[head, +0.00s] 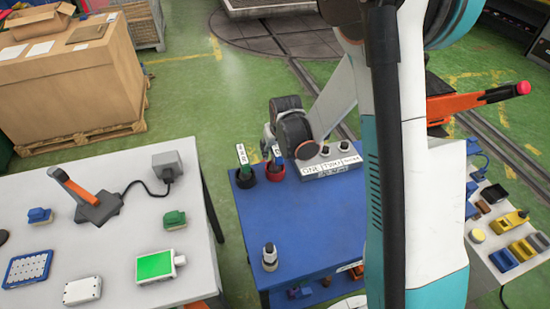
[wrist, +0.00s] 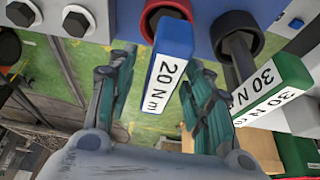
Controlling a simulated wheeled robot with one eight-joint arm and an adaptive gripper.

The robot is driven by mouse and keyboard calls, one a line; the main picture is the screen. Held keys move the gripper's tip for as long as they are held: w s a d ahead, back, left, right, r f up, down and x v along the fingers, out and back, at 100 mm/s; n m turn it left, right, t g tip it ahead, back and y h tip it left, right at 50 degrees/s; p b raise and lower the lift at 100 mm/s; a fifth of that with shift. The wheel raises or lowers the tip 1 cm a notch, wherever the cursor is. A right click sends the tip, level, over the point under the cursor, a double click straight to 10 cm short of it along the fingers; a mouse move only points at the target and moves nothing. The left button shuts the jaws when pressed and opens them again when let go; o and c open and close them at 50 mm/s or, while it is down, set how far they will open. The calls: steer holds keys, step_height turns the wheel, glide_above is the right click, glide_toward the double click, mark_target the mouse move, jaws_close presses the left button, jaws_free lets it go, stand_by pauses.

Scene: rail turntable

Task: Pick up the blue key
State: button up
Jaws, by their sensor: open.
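The blue key (wrist: 175,40) has a blue end and a white face marked 20 N m. In the wrist view it stands in a red ring holder (wrist: 149,14), between the two fingers of my gripper (wrist: 163,75). The fingers are apart, one on each side of the key, and I cannot tell whether either touches it. In the head view my gripper (head: 269,138) is over the red holder (head: 275,174), and the key is mostly hidden there.
A green key (wrist: 270,92) marked 30 N m stands close beside in another holder; it also shows in the head view (head: 242,155). A labelled box with knobs (head: 331,163) is to the right on the blue table (head: 315,220). A small bottle-like object (head: 269,257) stands near the front.

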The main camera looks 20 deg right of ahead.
jaws_close()
steer(key=shift+r, duration=0.1)
